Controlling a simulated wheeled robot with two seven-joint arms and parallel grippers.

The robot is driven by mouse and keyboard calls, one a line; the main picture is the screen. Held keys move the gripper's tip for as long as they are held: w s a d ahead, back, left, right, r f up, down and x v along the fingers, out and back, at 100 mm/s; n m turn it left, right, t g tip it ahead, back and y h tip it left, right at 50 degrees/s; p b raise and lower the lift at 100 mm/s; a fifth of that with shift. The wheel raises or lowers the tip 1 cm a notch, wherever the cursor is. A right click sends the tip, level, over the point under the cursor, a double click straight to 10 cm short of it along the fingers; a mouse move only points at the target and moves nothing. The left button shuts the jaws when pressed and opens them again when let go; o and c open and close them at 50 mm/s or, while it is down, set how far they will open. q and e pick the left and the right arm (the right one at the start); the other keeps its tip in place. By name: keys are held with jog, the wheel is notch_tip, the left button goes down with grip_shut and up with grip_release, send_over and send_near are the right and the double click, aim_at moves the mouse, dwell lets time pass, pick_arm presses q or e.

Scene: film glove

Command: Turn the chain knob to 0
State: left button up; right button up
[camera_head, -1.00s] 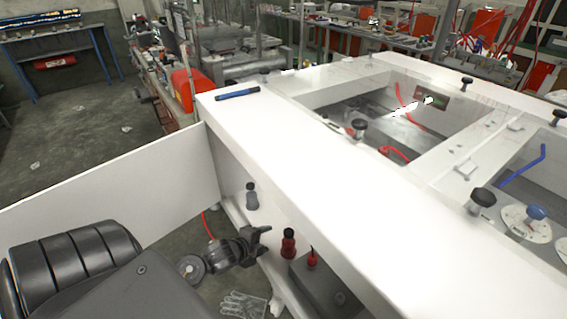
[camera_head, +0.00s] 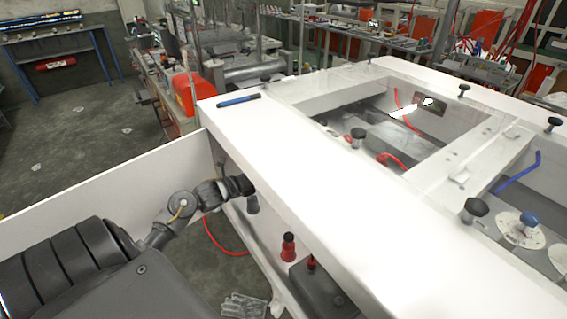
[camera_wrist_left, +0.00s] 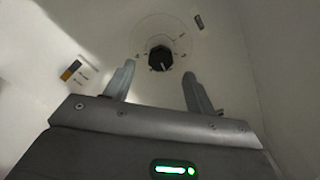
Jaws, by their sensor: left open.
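In the left wrist view, a black knob (camera_wrist_left: 160,58) sits at the centre of a round dial with small marks on a pale panel. Its labels are too small to read, so I cannot tell which number it points to. My left gripper (camera_wrist_left: 159,70) is open, with one finger on each side of the knob in the picture and nothing held. I cannot tell whether the fingers touch the knob. My right gripper is out of view.
A red knob (camera_head: 288,247) stands on the lower side. A white panel (camera_head: 110,190) borders my left arm. A grey glove (camera_head: 243,305) lies on the floor below.

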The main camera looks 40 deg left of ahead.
pick_arm(q)
jog(key=p+x, duration=0.1)
jog(key=x, duration=0.4)
jog(key=shift+w+d+r+p, duration=0.1)
jog(key=shift+w+d+p, duration=0.05)
jog(key=shift+w+p, duration=0.15)
jog(key=shift+w+d, duration=0.15)
jog(key=shift+w, duration=0.35)
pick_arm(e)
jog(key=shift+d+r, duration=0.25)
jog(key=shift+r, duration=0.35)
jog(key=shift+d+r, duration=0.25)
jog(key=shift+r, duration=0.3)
pick_arm(q)
jog(key=c, duration=0.9)
jog(key=shift+d, duration=0.1)
jog(key=shift+c, duration=0.3)
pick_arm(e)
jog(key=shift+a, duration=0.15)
